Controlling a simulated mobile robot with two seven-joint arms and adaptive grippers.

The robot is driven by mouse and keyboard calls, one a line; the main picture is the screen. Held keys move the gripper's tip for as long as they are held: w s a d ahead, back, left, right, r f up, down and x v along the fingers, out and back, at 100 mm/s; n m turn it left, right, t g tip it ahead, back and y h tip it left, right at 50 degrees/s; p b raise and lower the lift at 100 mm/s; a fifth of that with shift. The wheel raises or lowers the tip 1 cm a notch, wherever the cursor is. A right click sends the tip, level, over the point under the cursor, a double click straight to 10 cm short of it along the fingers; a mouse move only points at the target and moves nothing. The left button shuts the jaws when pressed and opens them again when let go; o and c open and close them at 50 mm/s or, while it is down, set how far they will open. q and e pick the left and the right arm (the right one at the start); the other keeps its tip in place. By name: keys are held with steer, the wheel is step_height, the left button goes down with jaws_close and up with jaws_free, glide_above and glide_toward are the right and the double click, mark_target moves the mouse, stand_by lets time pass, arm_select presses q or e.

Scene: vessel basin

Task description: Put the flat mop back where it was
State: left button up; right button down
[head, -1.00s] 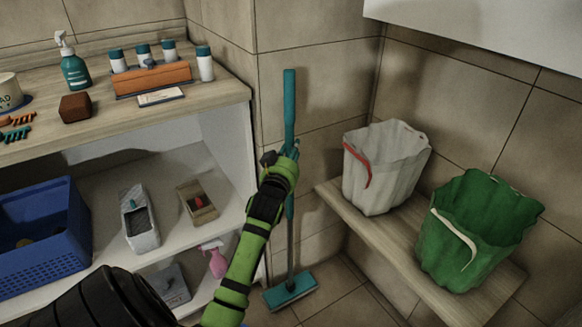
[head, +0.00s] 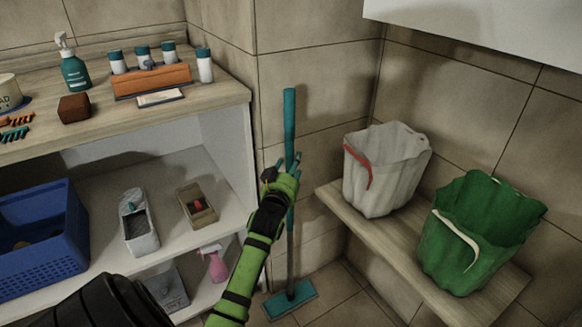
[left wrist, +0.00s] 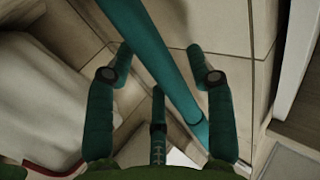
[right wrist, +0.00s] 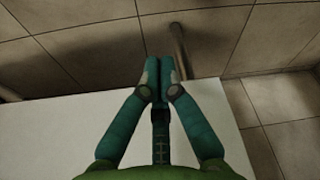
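The flat mop (head: 289,115) stands nearly upright in the corner between the shelf unit and the bench. It has a teal-and-grey pole, and its teal head (head: 291,299) appears to rest on the tiled floor. My left gripper (head: 284,165) is at the upper part of the pole. Whether a finger touches the pole is unclear. My right gripper (right wrist: 158,65) has its fingertips together with nothing between them; it is outside the head view.
A wooden bench (head: 372,235) at right carries a white bucket (head: 385,175) and a green bucket (head: 465,250). The shelf unit (head: 228,150) at left holds a blue basket (head: 45,255), bottles and small containers. A white surface (right wrist: 60,135) lies below my right gripper.

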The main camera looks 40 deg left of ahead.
arm_select(q)
steer(key=p+v, duration=0.2)
steer(key=v, duration=1)
steer(key=s+d+f+m+g+h, duration=0.1)
steer(key=d+f+g+h, duration=0.1)
steer(key=d+f, duration=0.5)
steer(key=s+d+f+m+g+h, duration=0.1)
steer(key=d+f+m+g+h, duration=0.1)
steer(key=f, duration=0.9)
steer(key=s+d+f+m+g+h, duration=0.1)
steer(key=d+f+g+h, duration=0.1)
steer(key=d+f, duration=0.45)
steer(key=s+d+f+m+g+h, duration=0.1)
steer(key=s+d+f+m+g, duration=0.1)
steer(key=s+f, duration=0.7)
steer(key=s+d+f+m+g+h, duration=0.1)
steer(key=s+d+f+g, duration=0.3)
steer(key=s+f, duration=0.5)
steer(key=shift+d+f+m+g+h, duration=0.3)
steer(key=shift+d+m+g, duration=0.1)
steer(key=shift+d+m, duration=0.1)
steer(key=shift+s+a, duration=0.15)
